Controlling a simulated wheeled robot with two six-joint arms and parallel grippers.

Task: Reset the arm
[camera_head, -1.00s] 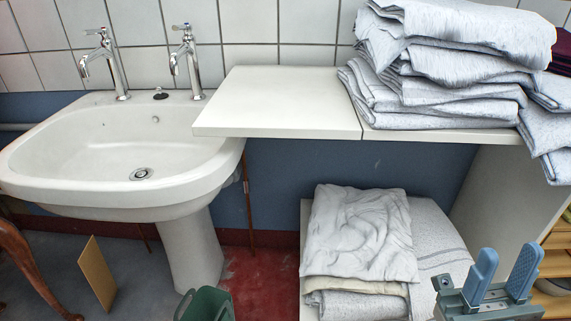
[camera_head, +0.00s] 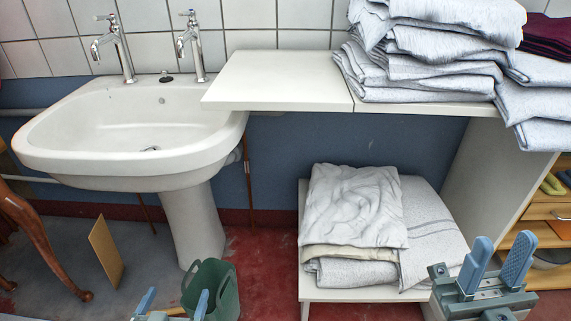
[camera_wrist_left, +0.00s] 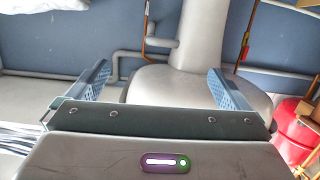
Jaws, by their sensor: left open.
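My left gripper (camera_head: 175,301) shows at the bottom edge of the head view, with its two blue fingertips apart and nothing between them. It sits in front of the green bin. In the left wrist view the left gripper (camera_wrist_left: 158,75) is open, its blue fingers wide apart and empty. My right gripper (camera_head: 500,250) is at the lower right of the head view, in front of the low shelf's right side. Its two blue fingers stand up with a gap between them, and it holds nothing that I can see.
A white sink (camera_head: 130,135) stands at left. A white counter (camera_head: 280,80) carries stacked grey cloths (camera_head: 430,65). More folded cloth (camera_head: 355,210) lies on a low shelf (camera_head: 345,294). A green bin (camera_head: 222,290), a tan board (camera_head: 105,250) and a wooden chair leg (camera_head: 45,245) stand on the floor.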

